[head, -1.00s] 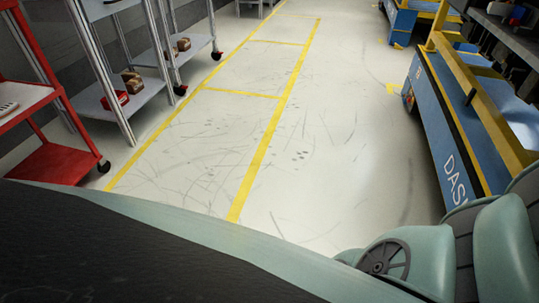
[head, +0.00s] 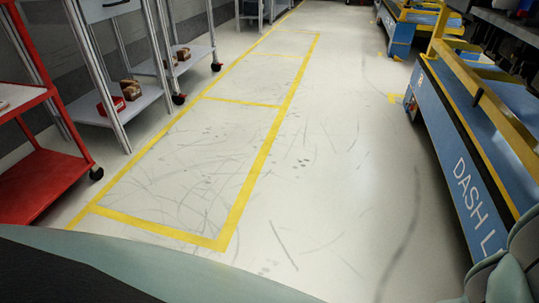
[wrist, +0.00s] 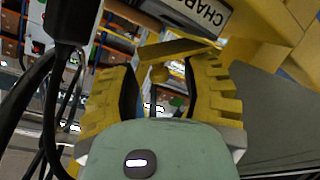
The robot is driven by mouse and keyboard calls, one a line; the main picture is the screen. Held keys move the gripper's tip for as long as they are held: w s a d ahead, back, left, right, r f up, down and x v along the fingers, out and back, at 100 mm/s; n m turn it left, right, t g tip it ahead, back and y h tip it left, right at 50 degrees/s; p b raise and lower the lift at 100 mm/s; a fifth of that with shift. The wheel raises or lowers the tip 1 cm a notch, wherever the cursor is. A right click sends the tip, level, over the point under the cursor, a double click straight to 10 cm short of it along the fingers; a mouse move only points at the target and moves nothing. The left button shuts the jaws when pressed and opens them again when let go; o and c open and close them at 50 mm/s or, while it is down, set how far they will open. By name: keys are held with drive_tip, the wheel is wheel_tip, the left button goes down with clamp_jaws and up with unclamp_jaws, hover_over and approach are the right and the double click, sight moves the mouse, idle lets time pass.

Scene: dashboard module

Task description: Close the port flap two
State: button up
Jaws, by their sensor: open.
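My gripper (wrist: 160,78) shows in the wrist view with its two yellow, ridged fingers apart. I cannot make out port flap two for sure in either view. My gripper is not in the head view.
In the head view, a blue and yellow cart marked "DASH L" (head: 466,183) stands at right. A red cart (head: 42,178) and metal shelving (head: 119,108) stand at left. The floor (head: 335,190) between is clear. Black cables (wrist: 50,110) hang left of my gripper.

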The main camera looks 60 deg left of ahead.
drive_tip(key=shift+w+d, duration=0.1)
drive_tip(key=shift+w, duration=0.05)
clamp_jaws()
idle(0.4)
